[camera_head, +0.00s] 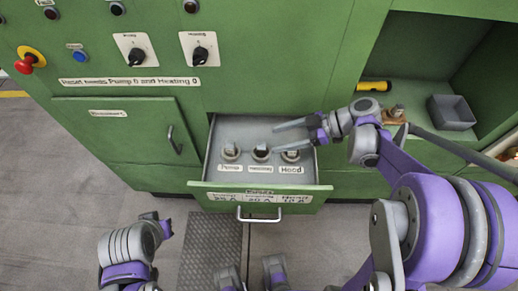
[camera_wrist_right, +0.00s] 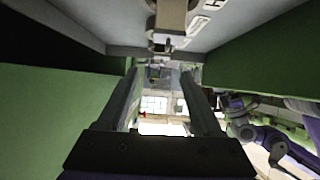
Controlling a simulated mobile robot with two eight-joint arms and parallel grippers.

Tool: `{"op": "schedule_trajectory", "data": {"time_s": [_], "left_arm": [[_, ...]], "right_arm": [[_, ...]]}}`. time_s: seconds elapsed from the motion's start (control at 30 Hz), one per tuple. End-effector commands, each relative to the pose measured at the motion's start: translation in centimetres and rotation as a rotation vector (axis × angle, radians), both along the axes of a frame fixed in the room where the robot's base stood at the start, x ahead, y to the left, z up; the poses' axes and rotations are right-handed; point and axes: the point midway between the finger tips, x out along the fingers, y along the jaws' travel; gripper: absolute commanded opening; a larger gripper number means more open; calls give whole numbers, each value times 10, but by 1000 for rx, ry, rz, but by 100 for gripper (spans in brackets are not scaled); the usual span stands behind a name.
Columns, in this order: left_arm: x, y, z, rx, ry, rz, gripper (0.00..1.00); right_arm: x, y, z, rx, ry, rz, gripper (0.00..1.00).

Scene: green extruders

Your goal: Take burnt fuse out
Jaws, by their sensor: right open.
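A green drawer (camera_head: 199,191) stands pulled out of the cabinet. Three fuses stand in a row in its grey panel: a left fuse (camera_head: 230,153), a middle fuse (camera_head: 261,152) and a right fuse (camera_head: 291,156), whose label reads Hood. My right gripper (camera_head: 275,140) is open and empty, reaching in from the right over the drawer, near the middle and right fuses. In the right wrist view its two fingers (camera_wrist_right: 160,82) are spread, with a fuse (camera_wrist_right: 167,40) beyond them at the top. My left gripper cannot be made out.
The drawer handle (camera_head: 259,217) sticks out at the front. An open compartment at the right holds a grey bin (camera_head: 451,112), a yellow flashlight (camera_head: 374,86) and small items. Knobs and a red emergency button (camera_head: 28,61) are on the cabinet front.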

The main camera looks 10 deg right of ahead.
Motion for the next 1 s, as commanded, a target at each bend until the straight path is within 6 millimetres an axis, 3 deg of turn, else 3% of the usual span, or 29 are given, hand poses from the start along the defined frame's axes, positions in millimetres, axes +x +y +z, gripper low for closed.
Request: {"op": "schedule_trajectory", "data": {"time_s": [0.5, 0.83, 1.0], "left_arm": [[0, 0, -3, 0, 1, 0, 0], [-1, 0, -3, 0, 1, 0, 0], [-1, 0, -3, 0, 1, 0, 0]], "right_arm": [[11, 49, -34, 1, 0, 3, 67], [14, 55, -38, 0, 1, 0, 67], [14, 55, -38, 0, 0, -1, 38]]}}
